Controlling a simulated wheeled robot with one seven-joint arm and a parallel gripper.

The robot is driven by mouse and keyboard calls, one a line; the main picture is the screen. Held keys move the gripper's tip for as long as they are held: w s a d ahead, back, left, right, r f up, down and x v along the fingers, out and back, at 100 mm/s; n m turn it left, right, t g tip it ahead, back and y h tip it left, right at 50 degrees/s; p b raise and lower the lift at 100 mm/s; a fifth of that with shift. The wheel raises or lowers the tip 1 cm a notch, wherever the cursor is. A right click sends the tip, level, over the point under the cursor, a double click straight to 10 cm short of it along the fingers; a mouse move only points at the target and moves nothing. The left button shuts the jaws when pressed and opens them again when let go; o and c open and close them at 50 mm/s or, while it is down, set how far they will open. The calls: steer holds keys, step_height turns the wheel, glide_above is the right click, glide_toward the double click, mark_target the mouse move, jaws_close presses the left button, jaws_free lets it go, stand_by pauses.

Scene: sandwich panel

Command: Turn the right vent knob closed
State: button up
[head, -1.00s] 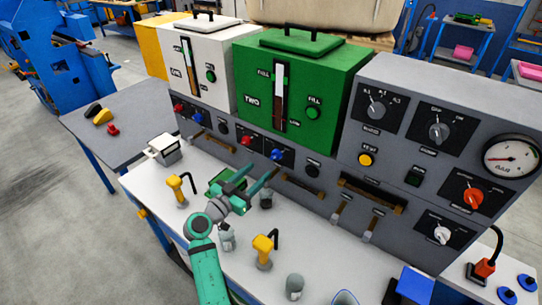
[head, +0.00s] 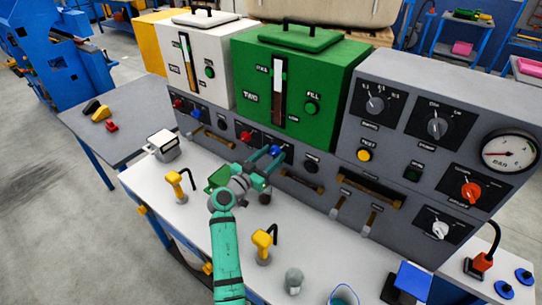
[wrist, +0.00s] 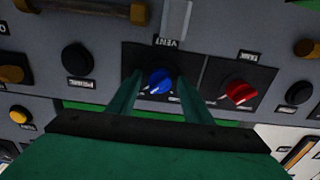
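The right vent knob (head: 277,150) is blue and sits on a dark plate low on the panel under the green tank, right of a red knob (head: 246,136). In the wrist view, the blue knob (wrist: 159,80) is under a VENT label, with a white mark at its lower left. My gripper (head: 268,160) is open in front of it. In the wrist view, one finger of my gripper (wrist: 158,88) shows on each side of the knob, with gaps visible. Contact cannot be told. The red knob (wrist: 238,93) is right of the fingers there.
The green tank (head: 295,70) and white tank (head: 195,60) stand above the panel. Black knobs (wrist: 77,58) flank the vent plate.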

steer(key=c, duration=0.8)
steer(key=n, duration=0.4)
steer(key=shift+n, duration=0.4)
steer(key=n, duration=0.4)
steer(key=shift+s+d+n, duration=0.1)
steer(key=shift+n, duration=0.2)
steer(key=n, duration=0.2)
steer(key=shift+n, duration=0.3)
steer(key=n, duration=0.2)
steer(key=shift+n, duration=1.9)
